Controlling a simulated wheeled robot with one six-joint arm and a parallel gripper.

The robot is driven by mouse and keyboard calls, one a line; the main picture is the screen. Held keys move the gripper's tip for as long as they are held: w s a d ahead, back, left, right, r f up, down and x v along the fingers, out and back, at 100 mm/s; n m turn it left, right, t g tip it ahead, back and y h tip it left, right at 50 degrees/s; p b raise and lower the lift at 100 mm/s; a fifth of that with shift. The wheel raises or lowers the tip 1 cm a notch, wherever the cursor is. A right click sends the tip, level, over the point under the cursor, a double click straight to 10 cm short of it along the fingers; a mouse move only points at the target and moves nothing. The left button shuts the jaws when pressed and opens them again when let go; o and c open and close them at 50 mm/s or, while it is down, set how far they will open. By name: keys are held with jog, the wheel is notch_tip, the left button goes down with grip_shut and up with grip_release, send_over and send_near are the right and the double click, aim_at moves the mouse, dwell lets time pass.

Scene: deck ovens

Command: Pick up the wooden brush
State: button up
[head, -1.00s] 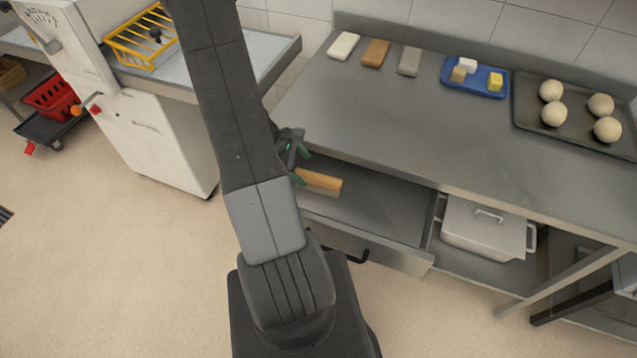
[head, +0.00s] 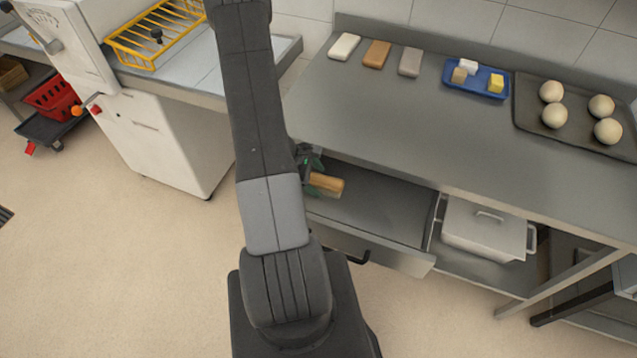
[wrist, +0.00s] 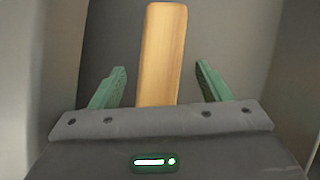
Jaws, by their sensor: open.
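The wooden brush (head: 327,184) lies in the open drawer (head: 375,217) under the steel counter. Its light wooden body shows in the head view, partly hidden behind my gripper and arm. In the wrist view the brush (wrist: 162,55) runs upright in the picture between my two green fingers. My gripper (wrist: 160,85) is open, with a finger on either side of the brush and a visible gap on both sides. In the head view my gripper (head: 310,175) is at the left end of the drawer, mostly hidden by my arm.
The counter (head: 400,115) overhangs the drawer's back. On it are several blocks, a blue tray (head: 450,83) and a dark tray (head: 565,137) with dough balls. A lidded white container (head: 484,230) stands right of the drawer. Drawer walls rise close beside my gripper.

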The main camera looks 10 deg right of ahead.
aim_at(316, 179)
jog(key=c, duration=1.2)
jog(key=shift+o, duration=0.2)
jog(key=shift+r, duration=0.35)
jog(key=shift+c, duration=1.1)
notch_tip(316, 179, up, 17)
jog(key=shift+r+p, duration=0.15)
jog(key=shift+p, duration=0.4)
